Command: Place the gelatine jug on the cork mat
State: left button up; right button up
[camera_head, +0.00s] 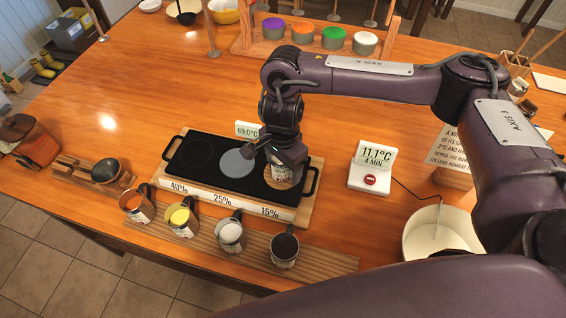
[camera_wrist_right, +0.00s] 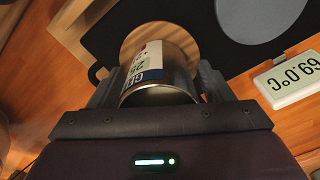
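My right gripper (camera_head: 279,160) is over the right end of the black warming plate (camera_head: 203,185), fingers pointing down. In the right wrist view its fingers (camera_wrist_right: 158,90) lie along both sides of a metal jug (camera_wrist_right: 165,65). The jug's white label begins with "GE"; it also shows in the head view (camera_head: 280,175). The fingers appear closed on the jug. A round tan cork mat (camera_wrist_right: 135,42) shows behind the jug in the wrist view, set on the black plate. Whether the jug's base touches it is hidden. My left gripper is out of view.
Several filled jugs stand on a ribbed wooden board (camera_head: 335,262) in front. A grey disc (camera_head: 237,162) is mid-plate. A 69.0°C display (camera_head: 247,129) stands behind; an 11.1°C display (camera_head: 375,158) and a white bowl (camera_head: 425,235) are to the right.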

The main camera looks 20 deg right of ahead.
jog(key=shift+r, duration=0.1)
notch_tip(320, 180, up, 12)
jog(key=shift+b, duration=0.3)
dwell(0.4)
dwell(0.3)
